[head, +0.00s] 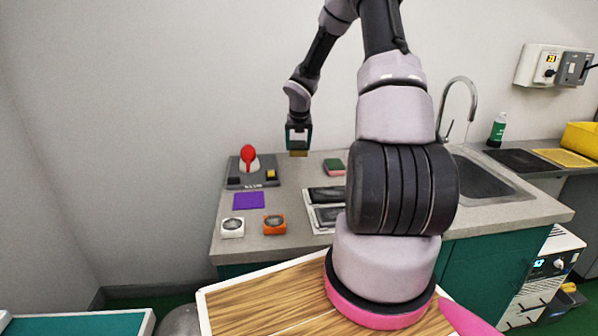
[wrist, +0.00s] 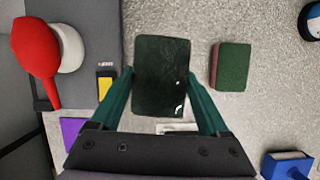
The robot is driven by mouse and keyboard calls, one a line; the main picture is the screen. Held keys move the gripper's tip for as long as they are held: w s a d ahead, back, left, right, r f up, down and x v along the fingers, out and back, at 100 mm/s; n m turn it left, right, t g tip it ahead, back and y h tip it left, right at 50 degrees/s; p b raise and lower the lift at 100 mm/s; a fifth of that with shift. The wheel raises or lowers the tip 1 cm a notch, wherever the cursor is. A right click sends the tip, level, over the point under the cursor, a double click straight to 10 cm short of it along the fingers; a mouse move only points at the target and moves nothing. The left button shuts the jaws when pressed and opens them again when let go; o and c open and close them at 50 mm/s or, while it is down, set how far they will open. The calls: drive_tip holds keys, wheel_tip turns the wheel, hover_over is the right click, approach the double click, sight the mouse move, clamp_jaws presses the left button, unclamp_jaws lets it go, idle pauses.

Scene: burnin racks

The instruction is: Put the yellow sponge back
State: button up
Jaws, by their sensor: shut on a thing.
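My gripper (head: 298,140) is shut on the yellow sponge (head: 299,154) and holds it above the counter, near the wall. In the wrist view the sponge's dark green top face (wrist: 161,75) sits between the two green fingers of my gripper (wrist: 161,82). Its yellow side shows only in the head view, as a thin band below the fingers. A second sponge, reddish with a green top (head: 333,167), lies on the counter to the right. It also shows in the wrist view (wrist: 233,67), apart from the held one.
A grey device (head: 252,180) with a red knob and a yellow part stands left of my gripper. A purple cloth (head: 248,201), a white dial box (head: 232,228) and an orange one (head: 274,225) lie nearer. The sink (head: 470,178) is right, partly behind my arm.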

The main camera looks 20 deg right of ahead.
sight(304, 147)
drive_tip(key=shift+w+d+r+n, duration=0.1)
drive_tip(key=shift+d+r+n, duration=0.05)
drive_tip(key=shift+d, duration=0.2)
drive_tip(key=shift+w+d+r+n, duration=0.1)
drive_tip(key=shift+d+n, duration=0.05)
drive_tip(key=shift+d, duration=0.2)
drive_tip(key=shift+d+f+t, duration=0.1)
drive_tip(key=shift+f+t, duration=0.15)
drive_tip(key=shift+t, duration=0.05)
wheel_tip(304, 147, down, 9)
drive_tip(key=shift+d+f, duration=0.1)
drive_tip(key=shift+f, duration=0.05)
